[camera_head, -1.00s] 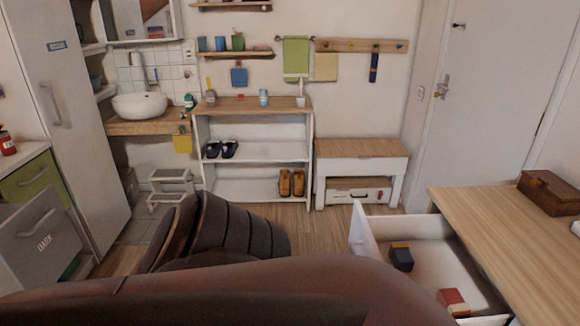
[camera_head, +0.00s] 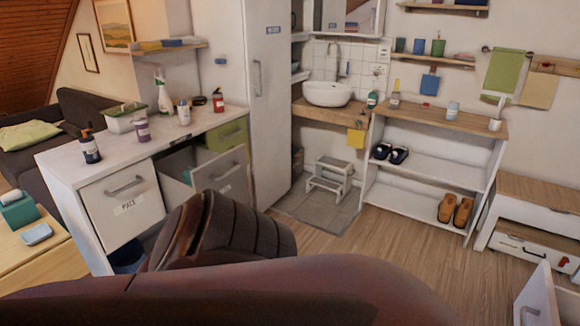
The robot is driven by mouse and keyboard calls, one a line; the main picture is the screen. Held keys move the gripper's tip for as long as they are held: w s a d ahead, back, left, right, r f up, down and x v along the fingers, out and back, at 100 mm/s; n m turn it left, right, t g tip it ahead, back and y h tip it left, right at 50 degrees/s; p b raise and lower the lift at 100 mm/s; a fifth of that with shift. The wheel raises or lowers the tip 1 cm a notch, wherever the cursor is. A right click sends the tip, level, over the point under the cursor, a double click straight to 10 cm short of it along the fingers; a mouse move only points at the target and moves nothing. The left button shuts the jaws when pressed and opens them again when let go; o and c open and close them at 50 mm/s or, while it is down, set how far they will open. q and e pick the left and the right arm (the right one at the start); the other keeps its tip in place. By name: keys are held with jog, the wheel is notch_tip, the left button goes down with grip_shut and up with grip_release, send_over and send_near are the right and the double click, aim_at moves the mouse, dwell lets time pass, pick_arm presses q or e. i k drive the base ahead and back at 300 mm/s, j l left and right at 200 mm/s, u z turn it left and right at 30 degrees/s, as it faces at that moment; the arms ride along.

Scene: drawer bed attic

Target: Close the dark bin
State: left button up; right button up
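The dark bin (camera_head: 222,180) is a grey-fronted pull-out under the white counter, with a bar handle and a label that seems to read DARK. It stands pulled out, with its open top showing behind the front. Part of its lower front is hidden behind my own brown body part. A white-fronted bin (camera_head: 122,204) with a label like PALE sits to its left, its front about level with the counter. Neither of my grippers is in view.
The counter (camera_head: 70,168) holds bottles, cups and a planter. A tall white cabinet (camera_head: 238,110) stands right of the dark bin. A step stool (camera_head: 330,178) and a shoe shelf (camera_head: 425,175) lie further right. Wooden floor (camera_head: 340,235) is clear between. An open white drawer (camera_head: 540,300) juts in at lower right.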

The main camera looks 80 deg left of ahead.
aim_at(226, 173)
jog(key=j+u, duration=0.1)
jog(key=u, duration=3)
jog(key=i+u, duration=0.2)
jog(key=i, duration=1.85)
